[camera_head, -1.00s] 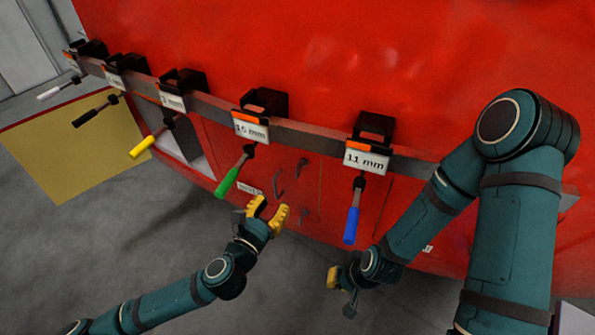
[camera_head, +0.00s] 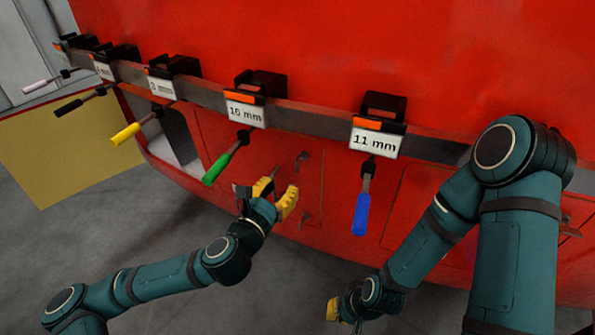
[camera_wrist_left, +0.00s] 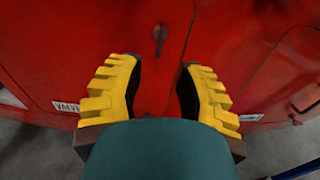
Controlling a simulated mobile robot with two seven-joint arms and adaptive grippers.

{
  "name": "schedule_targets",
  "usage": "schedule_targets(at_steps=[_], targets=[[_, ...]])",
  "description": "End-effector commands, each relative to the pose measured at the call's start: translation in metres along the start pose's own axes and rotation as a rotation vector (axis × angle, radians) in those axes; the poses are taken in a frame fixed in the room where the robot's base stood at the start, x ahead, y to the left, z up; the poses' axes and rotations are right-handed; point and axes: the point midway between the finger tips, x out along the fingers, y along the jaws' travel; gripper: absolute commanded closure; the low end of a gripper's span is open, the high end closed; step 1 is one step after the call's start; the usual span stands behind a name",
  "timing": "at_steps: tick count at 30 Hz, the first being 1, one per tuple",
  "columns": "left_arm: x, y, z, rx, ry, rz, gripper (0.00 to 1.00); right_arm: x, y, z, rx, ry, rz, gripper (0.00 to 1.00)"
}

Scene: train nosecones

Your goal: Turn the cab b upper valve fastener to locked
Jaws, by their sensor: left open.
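A small dark fastener (camera_head: 302,159) sits high on a red door panel; a lower one (camera_head: 305,217) sits beneath it. I take the upper one for the valve fastener; which cab it is on is not readable. My left gripper (camera_head: 276,190) is open and empty, in front of the panel, left of and below the upper fastener. In the left wrist view, a dark fastener (camera_wrist_left: 160,38) lies beyond the gap between my yellow fingers (camera_wrist_left: 158,92), not touched. A label reading VALV (camera_wrist_left: 65,106) is left of them. My right gripper (camera_head: 333,309) is low and partly hidden.
A grey rail (camera_head: 312,119) crosses the red body, with tools hanging from labelled holders. The green-handled tool (camera_head: 218,168) hangs close to the upper left of my left gripper; the blue-handled one (camera_head: 361,214) hangs to its right. Grey floor lies below.

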Motion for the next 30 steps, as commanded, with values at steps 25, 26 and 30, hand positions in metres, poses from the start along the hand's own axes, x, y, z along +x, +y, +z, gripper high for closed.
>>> schedule_targets(at_steps=[25,26,30], targets=[[0.094,0.000,0.003,0.000,-0.002,-0.001,0.64,0.010,0.004,-0.003,-0.001,0.009,0.000,1.00],[0.094,0.000,0.003,0.000,-0.002,-0.001,0.64,0.010,0.004,-0.003,-0.001,0.009,0.000,1.00],[0.094,0.000,0.003,0.000,-0.002,-0.001,0.86,0.010,0.004,-0.003,-0.001,0.009,0.000,1.00]])
